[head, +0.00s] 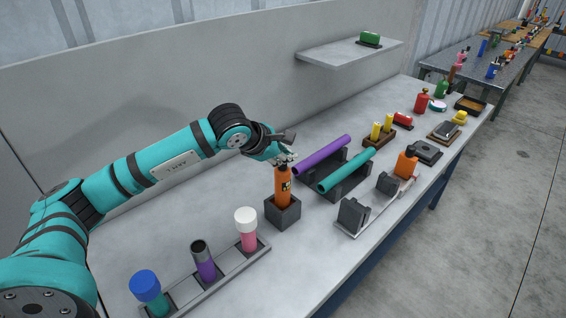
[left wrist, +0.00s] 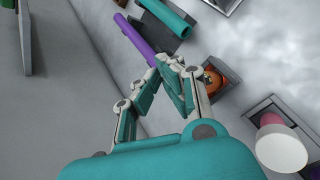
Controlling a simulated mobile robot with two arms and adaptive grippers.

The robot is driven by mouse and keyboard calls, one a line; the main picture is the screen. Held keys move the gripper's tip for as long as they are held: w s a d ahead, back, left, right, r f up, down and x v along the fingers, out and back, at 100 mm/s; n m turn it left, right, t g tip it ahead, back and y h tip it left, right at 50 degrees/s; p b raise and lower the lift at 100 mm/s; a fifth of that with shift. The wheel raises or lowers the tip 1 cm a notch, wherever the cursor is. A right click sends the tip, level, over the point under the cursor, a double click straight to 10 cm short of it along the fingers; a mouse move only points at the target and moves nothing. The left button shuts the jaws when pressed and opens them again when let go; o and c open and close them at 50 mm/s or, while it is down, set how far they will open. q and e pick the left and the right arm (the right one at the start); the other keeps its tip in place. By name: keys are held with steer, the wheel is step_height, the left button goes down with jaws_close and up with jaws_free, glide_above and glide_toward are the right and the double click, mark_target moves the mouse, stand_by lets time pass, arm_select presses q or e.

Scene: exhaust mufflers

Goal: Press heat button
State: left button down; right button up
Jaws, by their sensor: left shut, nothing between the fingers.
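An orange cylinder (head: 283,187) with a dark label stands upright in a dark square holder (head: 283,213) on the bench. In the left wrist view the orange cylinder (left wrist: 212,80) shows from above, to the right of the fingertips. My left gripper (head: 287,158) is shut and empty, just above the cylinder's top in the head view. Its fingertips (left wrist: 172,62) meet in the left wrist view. I cannot tell whether they touch the cylinder. No button marked heat can be made out. My right gripper is not in view.
A purple tube (head: 322,154) and a teal tube (head: 346,170) lie on dark supports behind the cylinder. An orange bottle (head: 406,162) and grey clamp blocks (head: 352,215) stand to the right. A shelf (head: 335,54) is above.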

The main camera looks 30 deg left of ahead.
mark_target(285, 165)
arm_select(q)
steer(key=shift+r+p, duration=1.55)
steer(key=shift+r, duration=1.55)
steer(key=shift+f, duration=0.1)
